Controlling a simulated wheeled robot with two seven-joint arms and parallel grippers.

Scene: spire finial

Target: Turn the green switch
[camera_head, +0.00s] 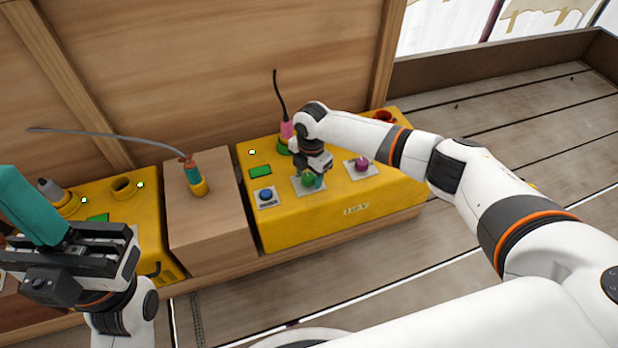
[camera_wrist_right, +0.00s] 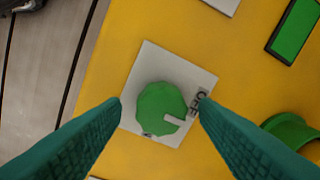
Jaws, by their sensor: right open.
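The green switch (camera_head: 308,179) is a round knob on a pale square plate on top of the yellow box (camera_head: 340,208). In the right wrist view the green switch (camera_wrist_right: 160,108) shows from above with a pale notch at its lower right, and "OFF" is printed on the plate to its right. My right gripper (camera_wrist_right: 160,108) is open, with its teal fingers on either side of the knob; I cannot tell whether they touch it. In the head view my right gripper (camera_head: 314,172) is over the switch. My left gripper (camera_head: 30,205) is at the far left, apart from the switch; its jaw opening is unclear.
A purple knob (camera_head: 361,164) is right of the green switch, and a blue button (camera_head: 265,194) is left. A pink plug (camera_head: 287,130) with a black cable stands behind. A wooden block (camera_head: 208,222) separates this box from another yellow box (camera_head: 146,213).

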